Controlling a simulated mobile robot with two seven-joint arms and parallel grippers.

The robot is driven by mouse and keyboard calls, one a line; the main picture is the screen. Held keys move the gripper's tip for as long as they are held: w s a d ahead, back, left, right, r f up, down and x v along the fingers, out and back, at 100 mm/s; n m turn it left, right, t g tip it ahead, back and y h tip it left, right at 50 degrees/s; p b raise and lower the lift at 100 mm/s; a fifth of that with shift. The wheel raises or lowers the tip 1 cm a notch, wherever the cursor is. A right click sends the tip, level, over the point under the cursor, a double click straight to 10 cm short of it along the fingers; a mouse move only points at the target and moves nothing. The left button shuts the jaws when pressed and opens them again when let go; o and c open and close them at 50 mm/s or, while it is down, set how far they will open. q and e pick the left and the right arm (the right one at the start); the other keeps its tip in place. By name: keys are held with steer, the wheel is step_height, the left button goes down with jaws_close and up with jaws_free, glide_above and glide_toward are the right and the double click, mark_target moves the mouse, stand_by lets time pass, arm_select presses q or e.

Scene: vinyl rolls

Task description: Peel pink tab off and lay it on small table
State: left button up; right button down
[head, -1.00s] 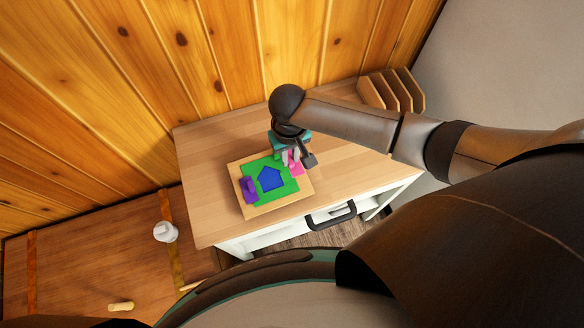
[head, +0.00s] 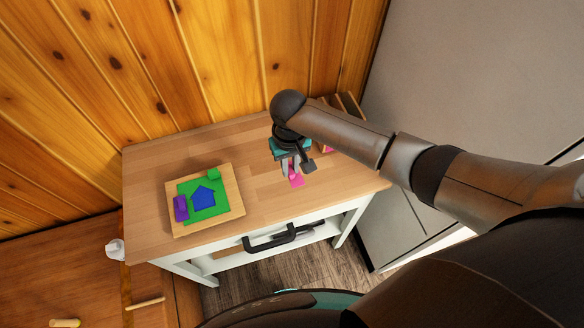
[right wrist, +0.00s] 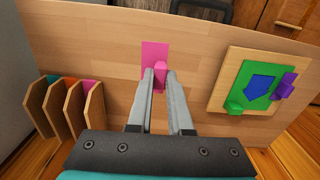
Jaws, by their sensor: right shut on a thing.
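The pink tab (head: 296,180) is a flat pink piece with a raised grip. My right gripper (head: 291,167) is shut on it, over the small table (head: 252,195), right of the board. In the right wrist view, the fingers (right wrist: 160,78) close around the grip of the pink tab (right wrist: 155,54). Whether the tab touches the tabletop I cannot tell. The wooden board (head: 231,179) carries a green sheet (head: 217,204) with a blue house shape (head: 203,198), a purple tab (head: 181,208) and a green tab (head: 215,174). My left gripper is not in view.
A wooden slotted holder (right wrist: 65,102) stands on the table near the wall, partly hidden by my arm in the head view. A black handle (head: 270,240) is on the table's front. A white object (head: 115,249) and wooden pegs (head: 65,323) lie on the lower left surface. The tabletop between board and gripper is bare.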

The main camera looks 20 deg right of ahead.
steer(key=shift+w+a, duration=0.1)
steer(key=shift+a, duration=0.1)
steer(key=shift+r+p, duration=0.1)
steer(key=shift+p, duration=0.35)
steer(key=shift+d+f+b, duration=0.1)
steer(key=shift+f+b, duration=2.05)
steer(key=shift+f, duration=1.3)
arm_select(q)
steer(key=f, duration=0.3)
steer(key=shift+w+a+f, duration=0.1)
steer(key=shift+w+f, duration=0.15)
arm_select(e)
steer(key=shift+f, duration=0.2)
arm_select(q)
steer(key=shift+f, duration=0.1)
arm_select(e)
steer(key=shift+f, duration=0.15)
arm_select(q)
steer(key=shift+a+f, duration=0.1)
arm_select(e)
steer(key=shift+f, duration=0.3)
arm_select(q)
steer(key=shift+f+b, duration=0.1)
steer(key=shift+b, duration=0.25)
arm_select(e)
steer(key=shift+f, duration=0.2)
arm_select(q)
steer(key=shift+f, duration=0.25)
arm_select(e)
steer(key=shift+f, duration=0.5)
